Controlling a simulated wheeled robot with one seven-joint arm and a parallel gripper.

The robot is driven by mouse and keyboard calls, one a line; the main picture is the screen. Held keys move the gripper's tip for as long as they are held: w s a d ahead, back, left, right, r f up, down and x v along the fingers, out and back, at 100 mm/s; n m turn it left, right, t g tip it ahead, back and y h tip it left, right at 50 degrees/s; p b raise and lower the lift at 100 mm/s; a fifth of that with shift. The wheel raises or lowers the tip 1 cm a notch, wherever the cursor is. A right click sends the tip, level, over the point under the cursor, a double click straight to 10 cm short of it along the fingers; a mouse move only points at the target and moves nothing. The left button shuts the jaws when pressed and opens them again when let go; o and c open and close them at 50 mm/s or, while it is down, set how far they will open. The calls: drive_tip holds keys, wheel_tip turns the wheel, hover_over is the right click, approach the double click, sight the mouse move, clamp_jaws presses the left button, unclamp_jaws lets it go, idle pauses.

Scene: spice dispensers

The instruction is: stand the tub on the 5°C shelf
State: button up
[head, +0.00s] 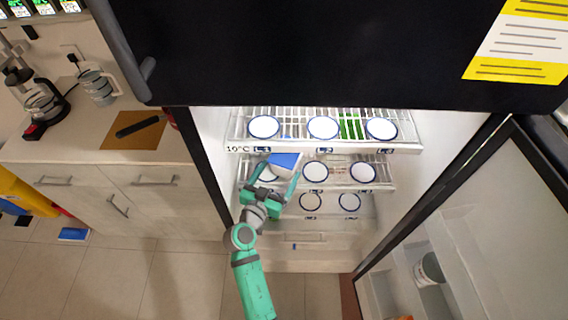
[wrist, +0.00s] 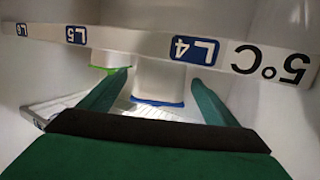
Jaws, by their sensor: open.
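The tub, white with a blue top, shows in the head view (head: 285,161) at the left part of the fridge's middle shelf. In the wrist view, which is upside down, the white tub (wrist: 160,82) with its blue rim is behind the shelf strip (wrist: 130,40) marked 5°C, near label L4. It looks upright; the strip hides its base, so I cannot see its contact with the shelf. My gripper (head: 273,180) is open. Its fingers (wrist: 160,78) are on either side of the tub, with a visible gap at each side.
Round blue-rimmed discs (head: 315,172) line the fridge shelves. The shelf above, marked 10°C (head: 237,149), overhangs this one closely. The open fridge door (head: 460,230) is at the right. A green item (wrist: 103,69) shows beside my finger.

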drive_tip(key=shift+v, duration=2.6)
